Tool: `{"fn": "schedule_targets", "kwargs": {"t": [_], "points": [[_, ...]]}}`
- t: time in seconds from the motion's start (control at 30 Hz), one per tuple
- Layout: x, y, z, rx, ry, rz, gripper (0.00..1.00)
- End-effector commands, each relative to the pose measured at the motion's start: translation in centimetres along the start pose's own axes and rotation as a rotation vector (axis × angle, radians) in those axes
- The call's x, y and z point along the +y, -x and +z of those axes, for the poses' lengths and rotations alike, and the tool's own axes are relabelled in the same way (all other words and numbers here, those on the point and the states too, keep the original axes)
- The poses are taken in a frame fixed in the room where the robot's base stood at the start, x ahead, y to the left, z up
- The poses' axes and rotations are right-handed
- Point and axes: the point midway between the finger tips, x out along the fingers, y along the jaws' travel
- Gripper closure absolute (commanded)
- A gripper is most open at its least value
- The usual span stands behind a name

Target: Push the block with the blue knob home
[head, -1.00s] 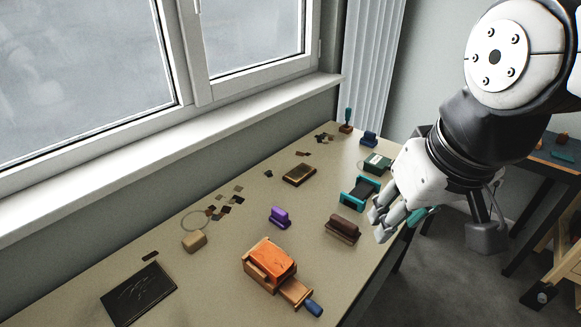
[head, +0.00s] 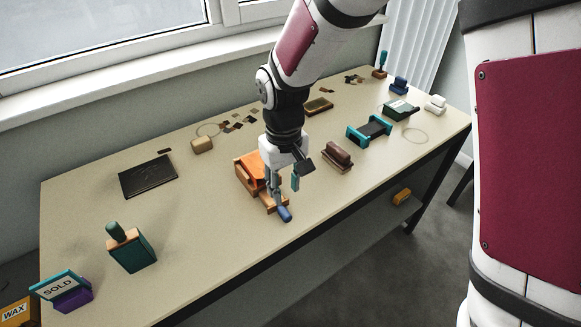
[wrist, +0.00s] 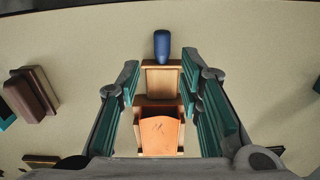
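The block (wrist: 162,76), light wood with a blue knob (head: 284,213), sticks out of the front of a wooden press (head: 241,178) with an orange top (wrist: 160,135). In the wrist view the knob (wrist: 162,46) points away from the press, and a length of block shows between knob and press. My gripper (head: 285,188) is above the block and points down. Its teal-padded fingers stand apart, one on each side of the block in the wrist view (wrist: 160,75), with nothing between them that I can see gripped. In the head view my gripper partly hides the press and block.
A brown stamp (head: 338,158) and a teal-ended roller frame (head: 369,130) stand to the right. A black plate (head: 148,177) and a tan block (head: 202,145) lie to the left. A green stamp (head: 131,250) stands front left. The table's front edge is close to the knob.

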Motion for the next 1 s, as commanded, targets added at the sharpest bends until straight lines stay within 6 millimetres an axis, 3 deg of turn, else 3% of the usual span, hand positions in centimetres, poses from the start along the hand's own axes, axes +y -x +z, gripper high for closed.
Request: {"fn": "schedule_targets", "kwargs": {"t": [0.37, 0.9, 0.93, 1.0], "points": [[-0.2, -2.3, -0.3, -0.004, 0.007, -0.001, 0.67], [-0.2, -8.7, -0.3, -0.004, 0.007, -0.002, 0.67], [-0.2, -8.8, -0.3, -0.003, 0.006, -0.001, 0.69], [-0.2, -8.4, -0.2, -0.003, 0.006, -0.001, 0.85]]}}
